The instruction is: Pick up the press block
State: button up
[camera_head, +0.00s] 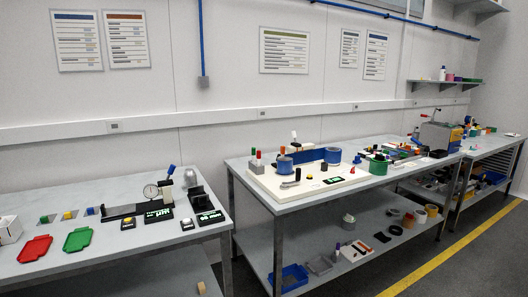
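I cannot tell for sure which thing is the press block; everything is small and far off. On the left table (130,188), small green (44,219), yellow (67,215) and blue (90,211) pieces sit in a row on grey pads. To their right is a dark fixture with a round dial gauge (150,191) and a blue-handled upright (170,171). My gripper is not in view.
A gap separates the left and middle tables. Lower shelves hold a blue bin (289,279). Floor beyond the yellow line (440,258) looks clear.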

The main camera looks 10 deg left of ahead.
aim_at(358, 161)
jog(key=i+j+u, duration=0.1)
jog(key=i+j, duration=0.15)
jog(key=i, duration=0.35)
jog(key=i+j+u, duration=0.1)
jog(key=i+j, duration=0.15)
jog(key=i, duration=0.4)
jog(key=i+j+u, duration=0.1)
jog(key=i, duration=0.5)
jog(key=i+l, duration=0.1)
jog(key=i, duration=0.1)
